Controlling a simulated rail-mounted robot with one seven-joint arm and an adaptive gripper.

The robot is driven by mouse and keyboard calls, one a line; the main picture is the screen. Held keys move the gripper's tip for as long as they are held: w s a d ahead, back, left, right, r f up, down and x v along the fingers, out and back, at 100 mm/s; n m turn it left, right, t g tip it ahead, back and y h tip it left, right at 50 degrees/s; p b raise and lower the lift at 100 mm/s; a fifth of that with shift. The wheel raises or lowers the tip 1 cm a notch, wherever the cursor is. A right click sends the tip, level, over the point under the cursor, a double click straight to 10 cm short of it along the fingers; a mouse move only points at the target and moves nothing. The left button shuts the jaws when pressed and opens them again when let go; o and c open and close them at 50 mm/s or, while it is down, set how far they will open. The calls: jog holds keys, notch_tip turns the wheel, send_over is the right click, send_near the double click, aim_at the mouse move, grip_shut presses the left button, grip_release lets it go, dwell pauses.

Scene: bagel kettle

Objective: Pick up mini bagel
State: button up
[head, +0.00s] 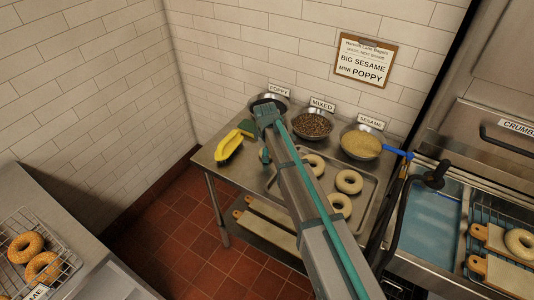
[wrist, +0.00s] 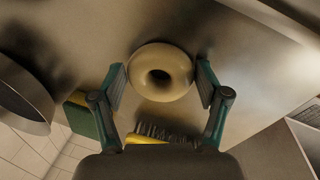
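In the wrist view a pale, plain bagel (wrist: 160,60) sits between the two fingers of my gripper (wrist: 162,83). The fingers are apart, one on each side of the bagel, with a narrow gap seeming to show at each side. The bagel appears to lie on the bare steel table surface. In the head view my gripper (head: 267,113) is at the back left of the steel table, in front of the poppy bowl (head: 270,102). Several pale bagels (head: 349,174) lie on a metal tray (head: 362,212) to the right.
A yellow brush (head: 229,147) and a green-and-yellow sponge (head: 248,127) lie close left of my gripper; the wrist view shows the brush's bristles (wrist: 165,131) near the fingers. Mixed (head: 312,124) and sesame (head: 361,145) bowls stand along the back. A blue basin (head: 430,225) is right.

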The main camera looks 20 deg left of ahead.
jog(key=c, duration=0.5)
jog(key=shift+r, duration=0.15)
jog(key=shift+c, duration=0.2)
jog(key=shift+r+b, duration=0.9)
jog(key=shift+b, duration=0.05)
jog(key=s+d+r+b, duration=0.5)
jog(key=s+d+r, duration=0.4)
jog(key=d+r, duration=0.1)
jog(key=shift+d+r, duration=0.4)
jog(key=shift+r, duration=0.1)
